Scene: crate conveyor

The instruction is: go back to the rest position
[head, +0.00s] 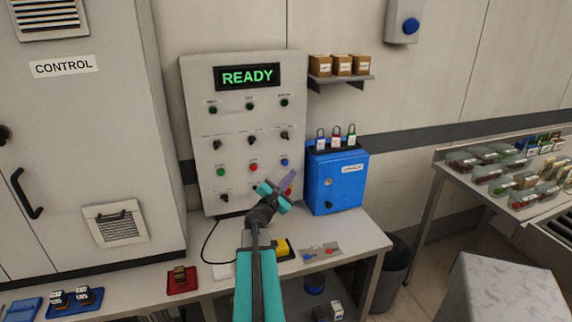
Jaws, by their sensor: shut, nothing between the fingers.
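My gripper (287,182) is at the end of my teal arm, in the middle of the head view. It is shut and holds nothing. It is in front of the lower right part of the grey control panel (201,110), to the left of the blue lockout box (335,183). I cannot tell whether it touches the panel. The panel's display (247,77) reads READY in green. Below the display are rows of lamps, knobs and buttons, with a red button (253,167) and a blue button (284,162). My gripper may hide part of the panel's lowest row.
A bench (350,240) carries the panel, the blue box and a red tray (182,286). A large control cabinet (75,150) stands at left. A bin (397,262) is right of the bench. A wall shelf (340,80) holds small boxes. A table (450,152) with several crates is at right.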

